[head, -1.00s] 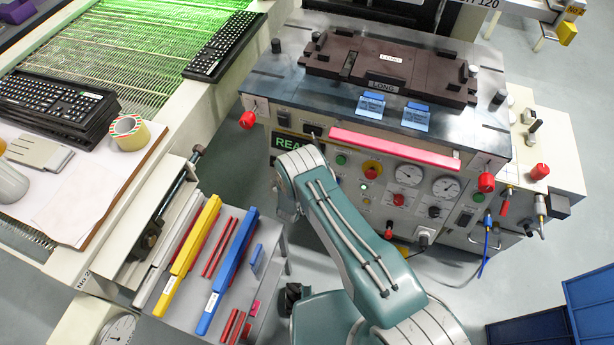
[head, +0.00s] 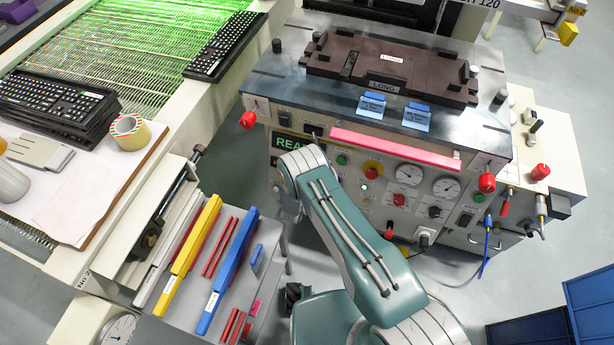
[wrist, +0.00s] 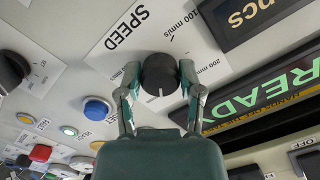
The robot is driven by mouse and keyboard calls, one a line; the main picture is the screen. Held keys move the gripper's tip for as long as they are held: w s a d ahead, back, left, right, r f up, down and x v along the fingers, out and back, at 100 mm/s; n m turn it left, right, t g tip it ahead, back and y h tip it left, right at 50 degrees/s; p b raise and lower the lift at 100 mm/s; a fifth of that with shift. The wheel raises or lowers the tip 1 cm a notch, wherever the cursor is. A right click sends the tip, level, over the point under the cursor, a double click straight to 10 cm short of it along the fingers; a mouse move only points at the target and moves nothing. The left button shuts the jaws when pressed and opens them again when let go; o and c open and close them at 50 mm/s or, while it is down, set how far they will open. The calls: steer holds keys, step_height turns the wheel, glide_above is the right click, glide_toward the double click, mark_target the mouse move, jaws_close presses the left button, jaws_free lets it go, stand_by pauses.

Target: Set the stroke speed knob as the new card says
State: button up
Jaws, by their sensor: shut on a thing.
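In the wrist view my gripper (wrist: 158,98) is shut on the black SPEED knob (wrist: 158,75), one finger on each side. The knob's white pointer line faces the bottom of this view, towards my gripper's palm. Its white SPEED plate (wrist: 110,58) shows marks reading 100 mm/s above and 200 mm/s to the right; a mark on the left is partly hidden. In the head view my arm hides the gripper and knob.
Near the knob are a lit READY display (wrist: 265,92), a pcs display (wrist: 245,15), a blue button (wrist: 96,109) and another black knob (wrist: 12,70). In the head view a pink squeegee bar (head: 395,148) runs along the machine front. A tool cart (head: 270,232) stands left of my arm.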

steer(key=shift+m, duration=0.5)
steer(key=o, duration=1.1)
steer(key=shift+d, duration=0.1)
steer(key=shift+o, duration=0.2)
steer(key=v, duration=0.7)
steer(key=shift+s, duration=0.2)
